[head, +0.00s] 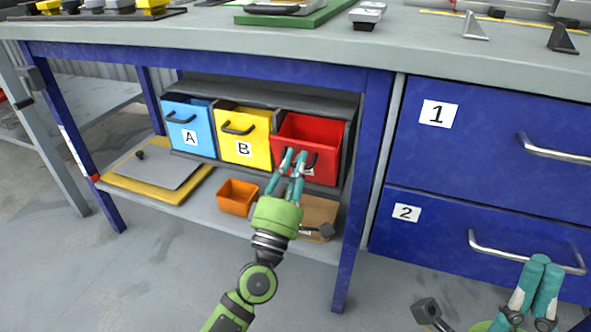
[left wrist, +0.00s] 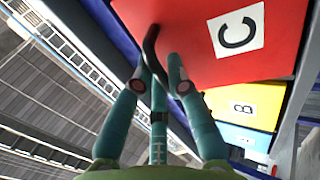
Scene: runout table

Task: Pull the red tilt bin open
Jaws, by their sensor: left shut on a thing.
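The red tilt bin (head: 318,132) is the rightmost of three bins under the bench. Its front leans out further than its neighbours, and part of its inside shows over the rim. In the left wrist view its red front (left wrist: 190,40) carries a white label C (left wrist: 237,31). My left gripper (head: 293,157) is at the bin's front, shut on its dark curved handle (left wrist: 152,45). In the head view the fingers hide most of the handle. My right gripper (head: 546,264) is away at the lower right, in front of the drawers; its fingertips look close together.
A blue bin A (head: 176,136) and a yellow bin B (head: 233,126) stand left of the red bin. An orange box (head: 238,197) and a brown cardboard piece (head: 322,212) lie on the lower shelf. A blue bench leg (head: 363,180) stands just right.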

